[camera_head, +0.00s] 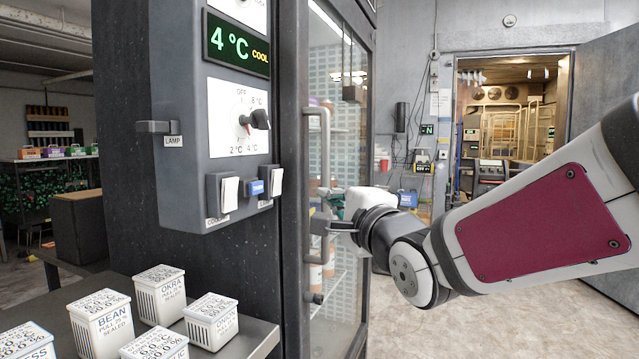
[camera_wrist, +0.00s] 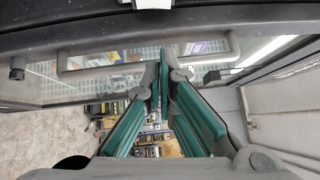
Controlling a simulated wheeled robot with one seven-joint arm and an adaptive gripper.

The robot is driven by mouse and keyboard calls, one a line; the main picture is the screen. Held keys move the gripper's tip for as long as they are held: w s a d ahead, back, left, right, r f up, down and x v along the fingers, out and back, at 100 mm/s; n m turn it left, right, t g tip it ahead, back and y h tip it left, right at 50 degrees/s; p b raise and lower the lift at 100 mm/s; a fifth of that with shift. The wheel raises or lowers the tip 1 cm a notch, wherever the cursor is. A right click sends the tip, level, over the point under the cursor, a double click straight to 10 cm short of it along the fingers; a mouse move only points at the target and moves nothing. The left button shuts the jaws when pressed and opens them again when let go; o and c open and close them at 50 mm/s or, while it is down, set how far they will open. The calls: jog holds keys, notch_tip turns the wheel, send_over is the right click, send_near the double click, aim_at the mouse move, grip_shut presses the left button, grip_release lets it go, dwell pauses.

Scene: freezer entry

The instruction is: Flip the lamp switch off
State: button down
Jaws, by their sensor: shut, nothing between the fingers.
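The lamp switch (camera_head: 155,127) is a small dark grey lever on the left side of the grey control box (camera_head: 225,155), sticking out to the left. A white LAMP label (camera_head: 173,141) is just below it. My gripper (camera_head: 322,212) is to the right of the box and lower than the switch, in front of the glass door and near its handle, apart from the switch. In the wrist view my gripper (camera_wrist: 165,52) shows green finger pads, shut and empty, with the door behind. The switch is not visible there.
The box also carries a dial (camera_head: 256,119), two white rockers (camera_head: 229,194) and a blue button (camera_head: 256,187). The door's vertical handle (camera_head: 325,150) is close to my gripper. Labelled white tubs (camera_head: 101,322) stand on a shelf below the box. Open floor is at right.

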aim_at(277, 183)
jog(key=x, duration=0.4)
jog(key=a+x, duration=0.1)
jog(key=x, duration=0.3)
jog(key=s+x, duration=0.1)
jog(key=x, duration=0.2)
jog(key=shift+w+a+r, duration=0.15)
jog(key=shift+w+a, duration=0.3)
jog(key=shift+a, duration=0.15)
jog(key=shift+w+a, duration=0.25)
jog(key=shift+a, duration=0.3)
jog(key=shift+r, duration=0.1)
jog(key=shift+w+a+r+n+g+p, duration=0.15)
jog(key=shift+a+r+n+g+p, duration=0.1)
jog(key=shift+a+n+g+p, duration=0.1)
jog(key=shift+d+f, duration=0.1)
jog(key=shift+f, duration=0.05)
